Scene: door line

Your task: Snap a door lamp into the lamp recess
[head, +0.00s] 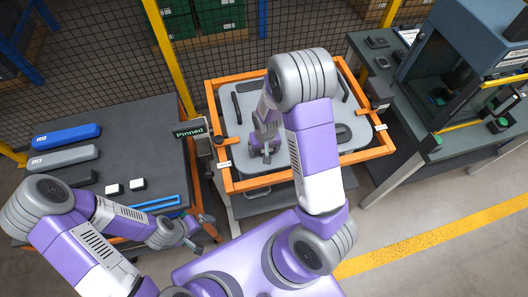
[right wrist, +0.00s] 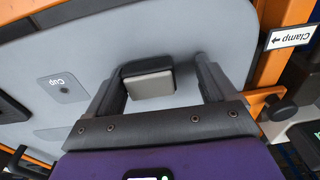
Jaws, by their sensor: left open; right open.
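A door lamp (right wrist: 148,84), a small block with a pale grey face and a dark body, sits at the door panel (right wrist: 60,40) in the right wrist view. My right gripper (right wrist: 160,82) is open around it, with a clear gap to the right finger and the left finger close. I cannot tell whether the lamp is fully seated; the recess is hidden. In the head view my right gripper (head: 266,148) is low over the door panel (head: 350,130). Two white-topped lamps (head: 112,189) (head: 137,184) lie on the left table. My left gripper (head: 200,234) is open and empty near that table's front right corner.
An orange frame (head: 215,105) surrounds the door, with a "Pinned" sign (head: 188,132) at its left. Blue and grey long parts (head: 66,136) lie on the left table (head: 125,130). A press-like machine (head: 455,80) stands at right.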

